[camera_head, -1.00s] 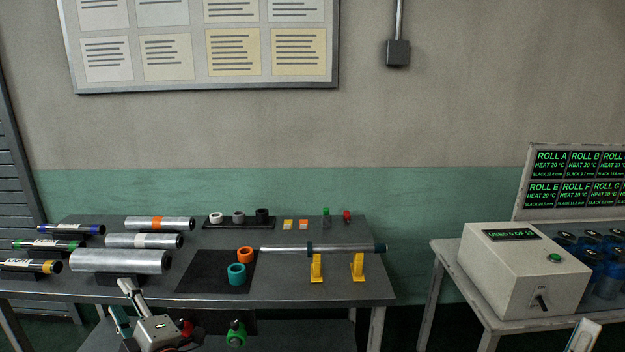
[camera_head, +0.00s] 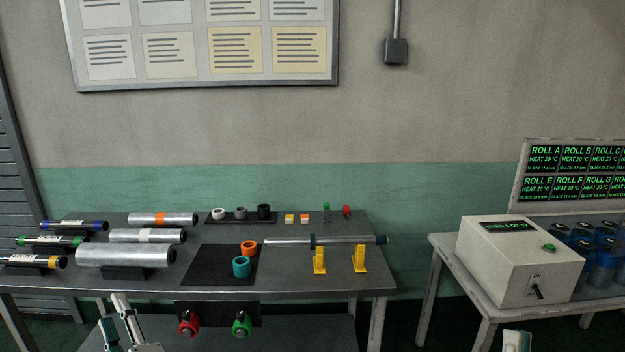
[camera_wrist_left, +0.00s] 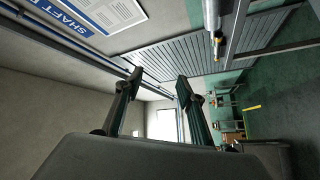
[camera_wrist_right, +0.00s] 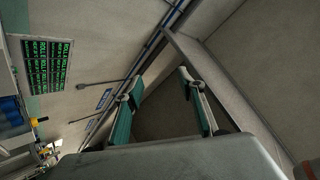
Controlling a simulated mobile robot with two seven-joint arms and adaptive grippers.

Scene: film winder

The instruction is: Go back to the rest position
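My left gripper (camera_head: 118,322) shows at the bottom left of the head view, in front of the work table. In the left wrist view its two fingers (camera_wrist_left: 158,84) stand apart with nothing between them. My right gripper (camera_head: 516,341) shows only as a small piece at the bottom right edge of the head view. In the right wrist view its fingers (camera_wrist_right: 160,85) stand apart and empty. Both grippers are clear of the tables.
The work table (camera_head: 330,286) holds metal rolls (camera_head: 126,255), a shaft (camera_head: 285,241) on yellow stands (camera_head: 319,260), and orange (camera_head: 249,247) and teal (camera_head: 241,266) rings. Red (camera_head: 188,323) and green (camera_head: 241,324) tools sit below. A white box (camera_head: 510,260) stands on the right table.

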